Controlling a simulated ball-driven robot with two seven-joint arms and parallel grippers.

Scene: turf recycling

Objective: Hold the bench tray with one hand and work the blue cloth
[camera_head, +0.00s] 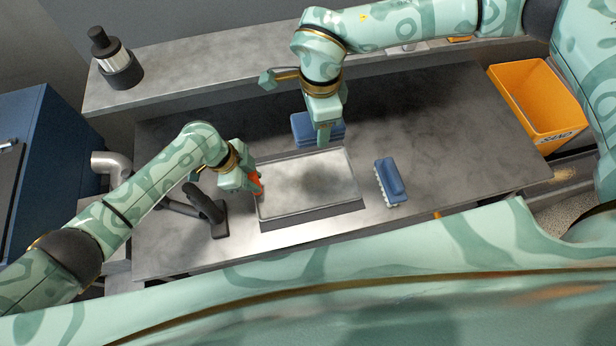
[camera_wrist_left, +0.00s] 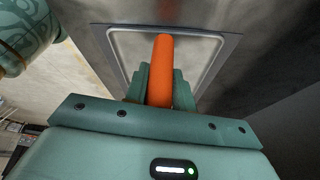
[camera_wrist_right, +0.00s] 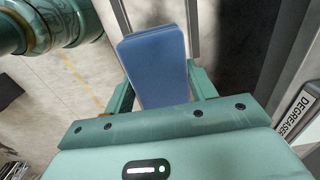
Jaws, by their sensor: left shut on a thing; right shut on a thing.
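The grey bench tray (camera_head: 310,217) lies on the metal bench, with an orange handle (camera_head: 257,183) at its left edge. My left gripper (camera_head: 250,182) is shut on this handle. The left wrist view shows the orange handle (camera_wrist_left: 162,75) between the fingers, with the tray (camera_wrist_left: 215,50) beyond. The blue cloth (camera_head: 303,127) is a folded, layered block at the tray's far edge. My right gripper (camera_head: 323,135) is shut on it, coming from above. In the right wrist view the cloth (camera_wrist_right: 155,65) fills the space between the fingers. I cannot tell whether it touches the tray.
A blue brush with pale bristles (camera_head: 390,180) lies right of the tray. A black stand (camera_head: 206,205) is close to my left gripper. An orange bin (camera_head: 540,100) stands at the bench's right end. A black and silver object (camera_head: 115,60) stands on the rear ledge. The bench's back right is clear.

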